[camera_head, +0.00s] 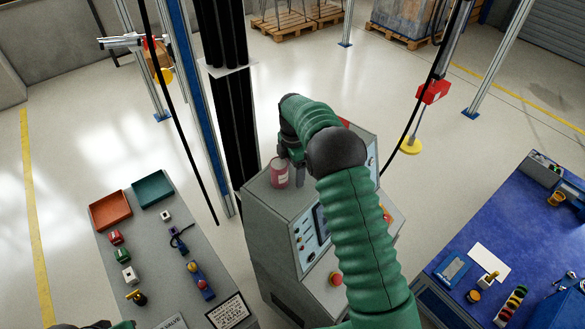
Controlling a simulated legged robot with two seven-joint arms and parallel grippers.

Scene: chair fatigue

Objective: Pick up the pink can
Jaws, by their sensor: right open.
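The pink can (279,175) stands upright on the grey top of the control cabinet, near its left side. My right gripper (291,168) points down at the can from above and behind my green arm. One dark finger shows just right of the can; the other finger is hard to make out. The jaws are open, and the can still rests on the cabinet top. I cannot tell whether the finger touches it. Only a sliver of my left arm shows at the bottom left edge; its gripper is out of sight.
The control cabinet (268,240) has buttons and a screen on its front. A grey table (150,240) at left holds trays, buttons and switches. A blue table (505,225) at right holds small parts. A dark column (235,130) stands behind the cabinet's left side.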

